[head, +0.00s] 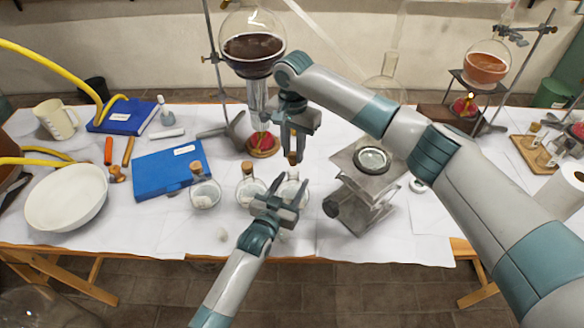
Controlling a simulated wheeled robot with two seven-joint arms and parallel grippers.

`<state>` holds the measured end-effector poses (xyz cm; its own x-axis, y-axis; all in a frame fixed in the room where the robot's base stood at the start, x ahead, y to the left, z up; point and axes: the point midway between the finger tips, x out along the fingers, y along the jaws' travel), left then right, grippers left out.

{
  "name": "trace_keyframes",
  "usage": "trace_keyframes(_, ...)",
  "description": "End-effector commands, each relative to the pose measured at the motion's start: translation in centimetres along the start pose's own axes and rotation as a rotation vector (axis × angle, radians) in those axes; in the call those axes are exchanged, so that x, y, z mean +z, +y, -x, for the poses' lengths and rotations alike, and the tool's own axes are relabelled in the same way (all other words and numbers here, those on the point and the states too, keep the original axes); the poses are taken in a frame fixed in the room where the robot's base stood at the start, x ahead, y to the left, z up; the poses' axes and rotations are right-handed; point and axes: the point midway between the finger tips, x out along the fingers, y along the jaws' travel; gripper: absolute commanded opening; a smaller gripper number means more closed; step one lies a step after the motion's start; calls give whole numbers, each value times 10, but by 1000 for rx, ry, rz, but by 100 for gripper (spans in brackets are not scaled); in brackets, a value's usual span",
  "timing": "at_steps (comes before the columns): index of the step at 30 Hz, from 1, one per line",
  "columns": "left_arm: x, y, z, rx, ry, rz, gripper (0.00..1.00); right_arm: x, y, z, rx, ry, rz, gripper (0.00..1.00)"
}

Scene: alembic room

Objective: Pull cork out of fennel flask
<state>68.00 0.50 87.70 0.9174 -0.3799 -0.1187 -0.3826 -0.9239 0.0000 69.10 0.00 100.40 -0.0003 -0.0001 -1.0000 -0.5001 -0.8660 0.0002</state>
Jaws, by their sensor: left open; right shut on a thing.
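Three small round glass flasks stand in a row at the table's front. The left flask (204,193) and the middle flask (249,189) each have a cork in the neck. The right flask (291,188) stands partly hidden behind my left gripper (279,205), which is open at its front. My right gripper (293,140) points down above this flask and is shut on a brown cork (293,158). The cork appears just above the flask's mouth; whether they touch is hard to tell. No label is readable, so I cannot tell which flask is fennel.
A metal jack stand (370,185) with a glass dish stands to the right. A large flask of dark liquid (252,45) hangs on a stand behind. A blue book (168,172) and a white bowl (67,197) lie to the left. The right front cloth is clear.

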Motion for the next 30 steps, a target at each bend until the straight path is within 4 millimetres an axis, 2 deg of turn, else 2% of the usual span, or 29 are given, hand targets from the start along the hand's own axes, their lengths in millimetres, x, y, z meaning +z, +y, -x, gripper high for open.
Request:
trace_keyframes(5, 2, 0, 2, 0, -3, 0, 49, 0, 0, -1, 0, 0, 0, 0)
trace_keyframes(11, 2, 0, 13, 0, -2, 0, 49, 0, 0, -3, 0, 0, 0, 0)
trace_keyframes(17, 3, 0, 37, 0, -2, 0, 49, 0, 0, -8, 0, 0, 0, 0)
trace_keyframes(30, 2, 0, 106, 0, 0, 0, 49, 0, 0, -22, 0, 0, 0, 0)
